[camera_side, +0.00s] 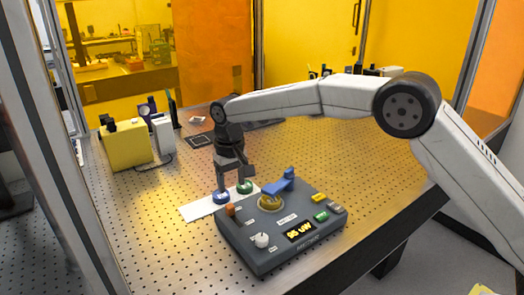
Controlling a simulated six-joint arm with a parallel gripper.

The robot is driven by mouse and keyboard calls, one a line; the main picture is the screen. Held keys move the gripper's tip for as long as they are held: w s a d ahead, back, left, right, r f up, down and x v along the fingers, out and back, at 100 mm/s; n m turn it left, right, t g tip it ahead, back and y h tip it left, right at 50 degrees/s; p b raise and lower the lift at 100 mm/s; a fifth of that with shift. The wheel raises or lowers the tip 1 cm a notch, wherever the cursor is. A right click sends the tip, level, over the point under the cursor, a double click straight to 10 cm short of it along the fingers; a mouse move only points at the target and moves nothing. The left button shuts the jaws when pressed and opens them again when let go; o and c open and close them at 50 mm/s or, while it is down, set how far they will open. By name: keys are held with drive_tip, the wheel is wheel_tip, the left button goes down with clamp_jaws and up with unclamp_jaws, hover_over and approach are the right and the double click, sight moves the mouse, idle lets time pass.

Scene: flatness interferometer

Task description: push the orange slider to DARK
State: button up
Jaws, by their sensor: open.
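The orange slider (231,210) is a small block near the upper left corner of the dark grey instrument box (262,263). The labels beside it are too small to read, so I cannot tell which mark it stands at. My gripper (236,185) points down just behind the slider, over the box's back left edge. Its two fingers are apart, with nothing seen between them. I cannot tell whether a fingertip touches the blue round piece below it.
A blue piece (221,197) and a green piece (244,187) are by a white strip (196,211) behind the box. The box carries a gold disc (270,203), blue lever (281,182), white knob (261,240) and lit display (299,232). A yellow box (124,146) stands back left.

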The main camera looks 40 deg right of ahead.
sight(230, 205)
drive_tip(key=shift+w+a, duration=0.2)
drive_tip(key=shift+a, duration=0.25)
drive_tip(key=shift+f, duration=3.9)
clamp_jaws()
